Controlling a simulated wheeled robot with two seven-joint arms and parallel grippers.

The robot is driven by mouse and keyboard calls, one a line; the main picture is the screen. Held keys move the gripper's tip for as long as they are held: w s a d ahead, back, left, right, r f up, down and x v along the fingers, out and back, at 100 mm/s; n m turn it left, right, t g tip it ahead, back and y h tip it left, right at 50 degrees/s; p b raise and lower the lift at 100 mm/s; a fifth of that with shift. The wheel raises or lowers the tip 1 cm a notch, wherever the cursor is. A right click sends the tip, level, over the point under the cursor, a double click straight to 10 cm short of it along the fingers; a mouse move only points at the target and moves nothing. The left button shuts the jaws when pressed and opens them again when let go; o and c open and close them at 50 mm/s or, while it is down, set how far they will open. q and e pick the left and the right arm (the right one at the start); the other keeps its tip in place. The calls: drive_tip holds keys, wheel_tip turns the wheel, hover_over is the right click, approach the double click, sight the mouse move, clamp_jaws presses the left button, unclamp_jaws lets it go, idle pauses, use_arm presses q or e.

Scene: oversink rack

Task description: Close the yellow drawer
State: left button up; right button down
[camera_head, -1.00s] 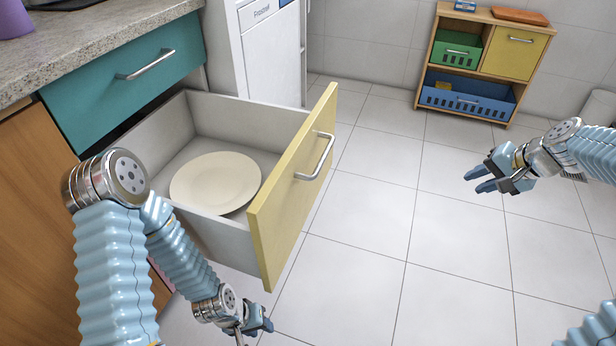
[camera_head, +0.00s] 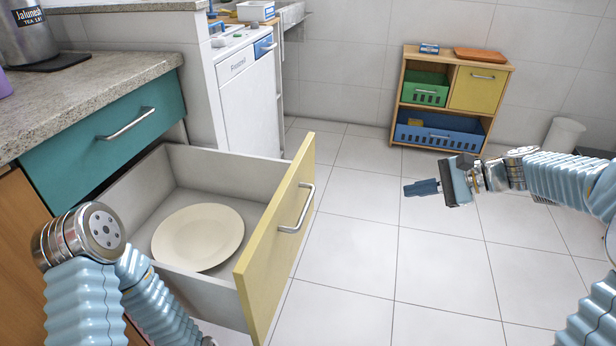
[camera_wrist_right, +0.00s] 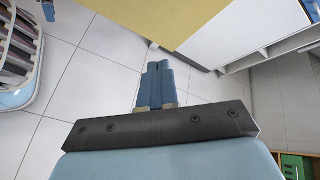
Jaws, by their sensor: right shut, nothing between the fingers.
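The yellow drawer (camera_head: 271,256) stands pulled far out of the counter, below the teal drawer. Its front carries a metal bar handle (camera_head: 298,210), and a cream plate (camera_head: 198,236) lies inside it. My right gripper (camera_head: 422,188) is shut and empty, to the right of the drawer front and apart from it. In the right wrist view my right gripper (camera_wrist_right: 158,84) shows its fingers together, with the yellow drawer front (camera_wrist_right: 160,18) at the top. My left arm crosses the lower left corner; its gripper is out of the head view.
The teal drawer (camera_head: 104,137) is shut under the stone countertop (camera_head: 90,100). A white appliance (camera_head: 248,95) stands behind the yellow drawer. A small wooden shelf (camera_head: 452,100) with green and blue baskets stands at the back. The tiled floor (camera_head: 350,260) between drawer and right arm is clear.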

sight(302, 165)
drive_tip(key=w+a+m+y, duration=0.2)
drive_tip(key=a, duration=0.5)
drive_tip(key=w+a+m+y+p, duration=0.1)
drive_tip(key=w+a+m+y, duration=0.1)
drive_tip(key=a, duration=0.5)
drive_tip(key=w+a+r+m+y, duration=0.1)
drive_tip(key=w+a+m+y, duration=0.1)
drive_tip(key=a, duration=0.5)
drive_tip(key=shift+w+a+r+m+t+p, duration=0.15)
drive_tip(key=shift+w+m+t+p, duration=0.25)
drive_tip(key=shift+w+m, duration=0.5)
drive_tip(key=shift+w, duration=0.1)
